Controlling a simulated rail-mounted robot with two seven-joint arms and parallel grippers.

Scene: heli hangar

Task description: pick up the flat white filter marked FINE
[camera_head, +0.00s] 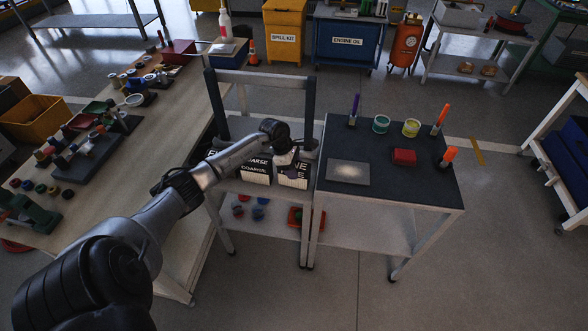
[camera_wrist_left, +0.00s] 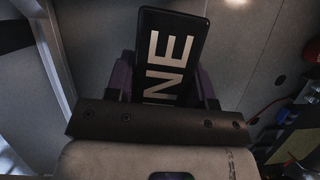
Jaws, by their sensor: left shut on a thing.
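The filter marked FINE (camera_head: 295,181) stands at the right end of the cart shelf in the head view, partly hidden by my left gripper (camera_head: 287,160). In the left wrist view the black label of the filter (camera_wrist_left: 168,50), with the white letters NE showing, stands between the purple fingers of my left gripper (camera_wrist_left: 165,80). The gripper is shut on it. I cannot tell whether the filter is clear of the shelf. A box marked COARSE (camera_head: 256,179) stands just left of it. My right gripper is not in view.
The boxes stand on a cart with a tall dark frame (camera_head: 262,78). A long workbench (camera_head: 150,210) with parts is on the left.

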